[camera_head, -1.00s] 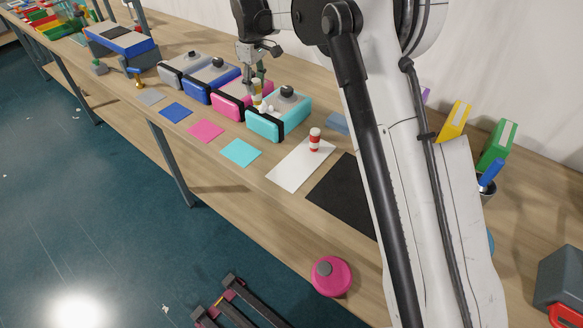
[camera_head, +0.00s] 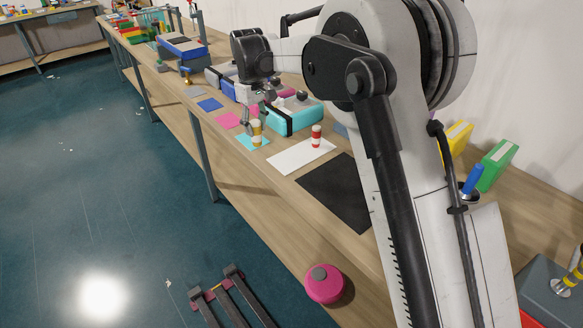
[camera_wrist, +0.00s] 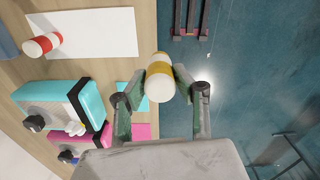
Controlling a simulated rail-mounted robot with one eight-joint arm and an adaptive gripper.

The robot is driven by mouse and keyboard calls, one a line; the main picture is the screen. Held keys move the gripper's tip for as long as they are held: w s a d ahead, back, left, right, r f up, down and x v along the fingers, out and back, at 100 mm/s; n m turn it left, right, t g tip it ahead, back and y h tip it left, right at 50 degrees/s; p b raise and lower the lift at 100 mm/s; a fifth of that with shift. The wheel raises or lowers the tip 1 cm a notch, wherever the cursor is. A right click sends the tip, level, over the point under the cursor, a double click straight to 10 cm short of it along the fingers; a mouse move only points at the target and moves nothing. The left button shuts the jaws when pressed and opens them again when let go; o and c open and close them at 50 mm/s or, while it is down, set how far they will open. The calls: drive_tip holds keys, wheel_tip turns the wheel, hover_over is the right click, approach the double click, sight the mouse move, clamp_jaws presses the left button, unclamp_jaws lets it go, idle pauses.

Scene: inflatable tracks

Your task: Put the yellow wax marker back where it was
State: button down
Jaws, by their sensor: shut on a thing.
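The yellow wax marker, a short cylinder with yellow and white bands, is held between my gripper's fingertips in the wrist view (camera_wrist: 159,82). My gripper (camera_wrist: 163,76) is shut on it. In the head view the marker (camera_head: 256,130) hangs upright below my gripper (camera_head: 256,120), in front of the cyan case and over or near the cyan square (camera_head: 246,143). I cannot tell whether its lower end touches anything. A similar red and white marker (camera_head: 316,138) stands on the white sheet (camera_head: 298,158).
The cyan case (camera_head: 303,117) is close to my gripper, with pink, blue and grey cases beyond. Pink (camera_head: 227,120) and blue (camera_head: 210,104) squares line the table's front edge. A black mat (camera_head: 335,190) lies right of the white sheet. A pink round object (camera_head: 325,287) is nearer.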

drive_tip(key=shift+w+d+f+p, duration=0.15)
drive_tip(key=shift+w+d+f, duration=0.95)
drive_tip(key=shift+d+f, duration=0.6)
drive_tip(key=shift+w+d+f+p, duration=0.15)
drive_tip(key=shift+w+d+f, duration=0.9)
drive_tip(key=shift+d+f, duration=0.7)
drive_tip(key=shift+w+d+f+p, duration=0.15)
drive_tip(key=shift+w+d+f, duration=1.05)
drive_tip(key=shift+f, duration=0.9)
drive_tip(key=shift+s+f, duration=0.1)
drive_tip(key=shift+f, duration=0.15)
drive_tip(key=c, duration=1.4)
unclamp_jaws()
drive_tip(key=shift+r, duration=0.1)
drive_tip(key=shift+o, duration=0.2)
